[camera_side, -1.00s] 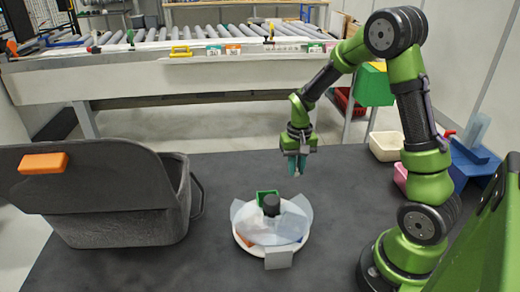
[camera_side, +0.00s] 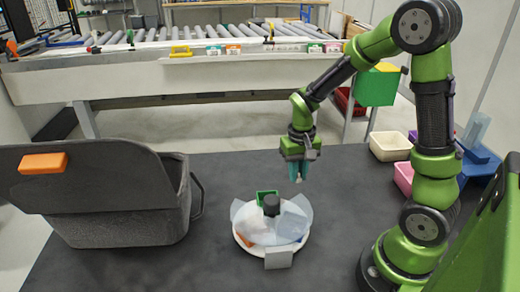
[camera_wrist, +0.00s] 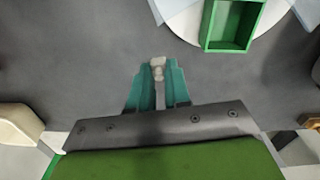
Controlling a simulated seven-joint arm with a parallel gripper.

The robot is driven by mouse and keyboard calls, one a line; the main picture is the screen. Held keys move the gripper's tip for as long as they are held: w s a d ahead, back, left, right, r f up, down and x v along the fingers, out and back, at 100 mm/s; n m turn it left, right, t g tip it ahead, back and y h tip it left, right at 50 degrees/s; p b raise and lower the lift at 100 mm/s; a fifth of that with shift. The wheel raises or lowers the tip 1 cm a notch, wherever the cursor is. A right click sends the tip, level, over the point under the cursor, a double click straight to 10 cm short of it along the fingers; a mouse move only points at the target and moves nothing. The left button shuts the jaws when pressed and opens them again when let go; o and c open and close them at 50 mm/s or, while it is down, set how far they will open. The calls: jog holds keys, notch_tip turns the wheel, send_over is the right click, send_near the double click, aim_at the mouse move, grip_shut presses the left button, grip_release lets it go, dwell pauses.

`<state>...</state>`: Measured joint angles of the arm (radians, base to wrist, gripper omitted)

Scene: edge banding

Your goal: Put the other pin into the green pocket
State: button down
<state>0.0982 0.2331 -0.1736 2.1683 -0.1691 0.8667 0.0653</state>
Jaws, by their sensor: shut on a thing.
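My gripper (camera_side: 299,175) hangs above the table, behind and to the right of the round white dish in the side view. In the wrist view its teal fingers are shut on a pale, light-grey pin (camera_wrist: 158,72), whose end shows between the fingertips. The pin is too small to make out in the side view. The green pocket (camera_side: 264,192) is a small open box at the back of the dish. In the wrist view the green pocket (camera_wrist: 228,46) lies at the top, right of the fingers, apart from the pin. Its visible floor looks empty.
The white dish (camera_side: 242,240) carries translucent pale sectors and a dark central knob (camera_side: 272,205). A large grey bin (camera_side: 120,222) stands at the left. Cream (camera_side: 390,147) and pink (camera_side: 403,177) trays sit at the right. The table between gripper and dish is clear.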

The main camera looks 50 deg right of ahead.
jog(key=w+a+r+m, duration=0.1)
jog(key=w+a+r, duration=0.2)
jog(key=a+r, duration=0.45)
jog(key=shift+w+d+f, duration=0.1)
jog(key=shift+d+f, duration=0.1)
jog(key=shift+f, duration=0.85)
jog(key=shift+w+d+f, duration=0.1)
jog(key=shift+d+f, duration=0.05)
jog(key=shift+f, duration=0.85)
jog(key=c, duration=1)
grip_release()
jog(key=shift+r, duration=0.1)
notch_tip(320, 180, up, 17)
